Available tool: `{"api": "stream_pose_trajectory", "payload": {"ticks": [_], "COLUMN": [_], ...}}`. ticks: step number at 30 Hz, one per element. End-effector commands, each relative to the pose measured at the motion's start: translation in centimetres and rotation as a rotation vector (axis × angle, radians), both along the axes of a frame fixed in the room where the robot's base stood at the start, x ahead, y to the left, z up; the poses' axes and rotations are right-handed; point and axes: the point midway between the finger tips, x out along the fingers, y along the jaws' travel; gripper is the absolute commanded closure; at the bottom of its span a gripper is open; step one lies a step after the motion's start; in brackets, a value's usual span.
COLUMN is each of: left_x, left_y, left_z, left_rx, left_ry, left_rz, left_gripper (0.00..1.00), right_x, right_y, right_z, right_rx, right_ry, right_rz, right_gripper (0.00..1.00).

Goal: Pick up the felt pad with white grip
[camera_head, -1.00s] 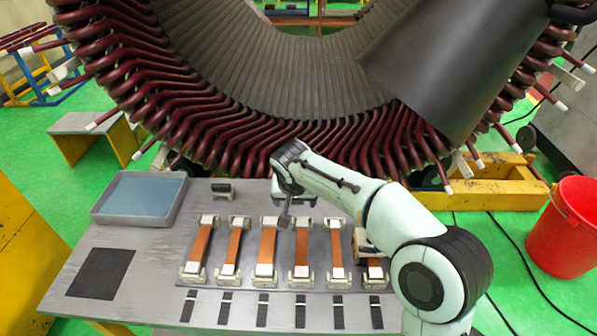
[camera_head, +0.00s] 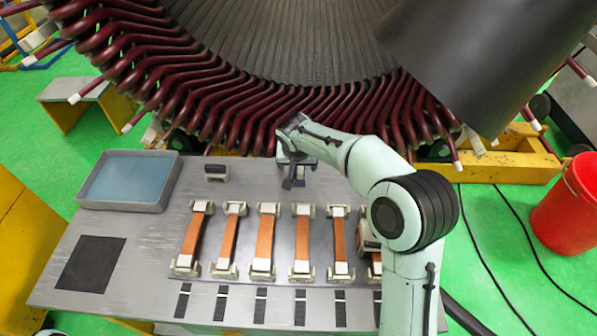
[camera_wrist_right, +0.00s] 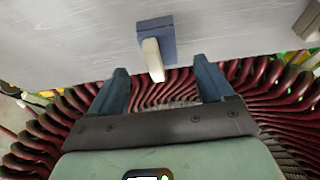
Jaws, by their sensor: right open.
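In the right wrist view a blue-grey felt pad with a pale, off-white grip (camera_wrist_right: 154,48) lies on the grey table, ahead of the gap between my fingers and apart from them. My right gripper (camera_wrist_right: 163,90) is open and empty, its fingers on either side below the pad. In the head view my right gripper (camera_head: 293,182) hangs over the back edge of the table, near the stator coils. A small dark block with pale parts (camera_head: 216,172) stands left of it there; I cannot tell whether it is the same pad. My left gripper is not in view.
The table (camera_head: 150,260) bears a row of copper strips (camera_head: 265,240) in pale clamps, with black strips in front. A blue-lined tray (camera_head: 128,181) and a black mat (camera_head: 91,264) are at left. Dark red stator coils (camera_head: 230,115) stand close behind. A red bucket (camera_head: 570,205) is at right.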

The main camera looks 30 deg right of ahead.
Motion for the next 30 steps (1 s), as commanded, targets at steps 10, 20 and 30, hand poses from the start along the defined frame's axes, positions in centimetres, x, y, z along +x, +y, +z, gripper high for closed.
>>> {"api": "stream_pose_trajectory", "payload": {"ticks": [10, 20, 30], "left_x": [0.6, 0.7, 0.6], "left_y": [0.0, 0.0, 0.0], "left_z": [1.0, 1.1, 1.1], "left_rx": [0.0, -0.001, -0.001], "left_ry": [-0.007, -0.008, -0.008], "left_rz": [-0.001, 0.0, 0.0], "left_gripper": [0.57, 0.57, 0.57], "right_x": [1.7, 2.3, 2.3], "right_y": [-1.1, -1.3, -1.3], "right_z": [-3.2, -5.0, -5.0], "right_rx": [-0.001, 0.001, 0.002], "right_ry": [0.003, -0.002, -0.001], "right_rz": [-0.001, 0.001, 0.001], "right_gripper": [0.19, 0.19, 0.81]}}
